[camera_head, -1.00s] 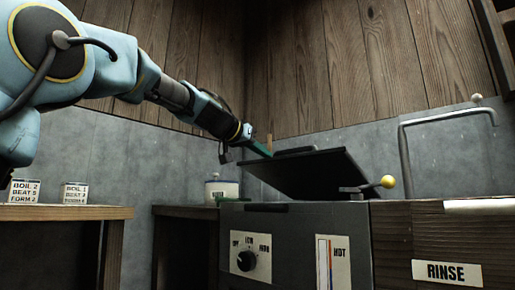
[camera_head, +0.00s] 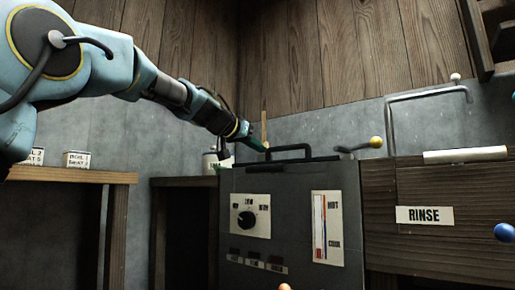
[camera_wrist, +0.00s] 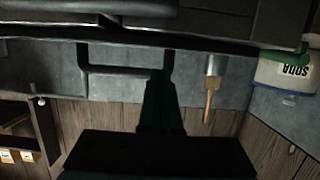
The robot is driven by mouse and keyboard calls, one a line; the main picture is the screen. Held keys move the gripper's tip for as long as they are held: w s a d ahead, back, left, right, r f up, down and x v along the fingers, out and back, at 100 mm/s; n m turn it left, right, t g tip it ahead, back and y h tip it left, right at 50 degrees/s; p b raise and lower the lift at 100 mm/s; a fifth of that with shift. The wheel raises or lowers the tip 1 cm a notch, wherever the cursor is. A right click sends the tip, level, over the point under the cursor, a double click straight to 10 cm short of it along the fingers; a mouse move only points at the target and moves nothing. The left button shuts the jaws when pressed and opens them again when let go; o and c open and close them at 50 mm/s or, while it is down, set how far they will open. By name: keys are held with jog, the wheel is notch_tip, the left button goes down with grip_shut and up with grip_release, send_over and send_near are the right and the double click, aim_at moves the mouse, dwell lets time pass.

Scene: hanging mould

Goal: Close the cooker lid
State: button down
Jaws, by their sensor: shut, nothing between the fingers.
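The cooker (camera_head: 270,215) is a grey box with a dial and a gauge on its front. Its dark lid (camera_head: 308,160) shows nearly edge-on in the head view and lies about flat on the cooker's top; any small gap under it cannot be told. The black bar handle (camera_head: 290,148) stands up from the lid and also shows in the wrist view (camera_wrist: 115,71). My gripper (camera_head: 265,149) is shut and empty at the left end of the handle. In the wrist view my dark fingers (camera_wrist: 157,100) reach beside the handle; whether they touch it is unclear.
A lever with a yellow knob (camera_head: 376,142) sticks out at the lid's right. A bent pipe (camera_head: 390,125) stands by the RINSE counter (camera_head: 430,245). A SODA pot (camera_wrist: 286,72) and a wooden-handled tool (camera_wrist: 212,92) are near the gripper. Labelled tins (camera_head: 76,160) stand on the left table.

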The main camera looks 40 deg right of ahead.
notch_tip(320, 180, up, 5)
jog(key=p, duration=0.5)
jog(key=w+a+f+n+t+y+p, duration=0.1)
jog(key=w+a+f+n+y+p, duration=0.3)
jog(key=a+f, duration=1.15)
jog(key=w+a+f+n+y+p, duration=0.1)
jog(key=w+a+f+n+y, duration=0.3)
jog(key=a+f, duration=1.1)
jog(key=s+a+f+n+g+y+p, duration=0.1)
jog(key=s+a+f+n+y+p, duration=0.15)
jog(key=s+a, duration=0.45)
jog(key=s+a+f+n+g+y+p, duration=0.1)
jog(key=s+a+n+y+p, duration=0.15)
jog(key=a, duration=0.75)
jog(key=s+a+f+n+g+y+p, duration=0.1)
jog(key=s+a+f+p, duration=0.15)
jog(key=s+a, duration=0.45)
notch_tip(320, 180, up, 38)
jog(key=w+a+p, duration=0.1)
jog(key=w+p, duration=0.1)
jog(key=p, duration=3.6)
jog(key=shift+w+a, duration=0.25)
jog(key=shift+w, duration=0.1)
jog(key=shift+f, duration=0.1)
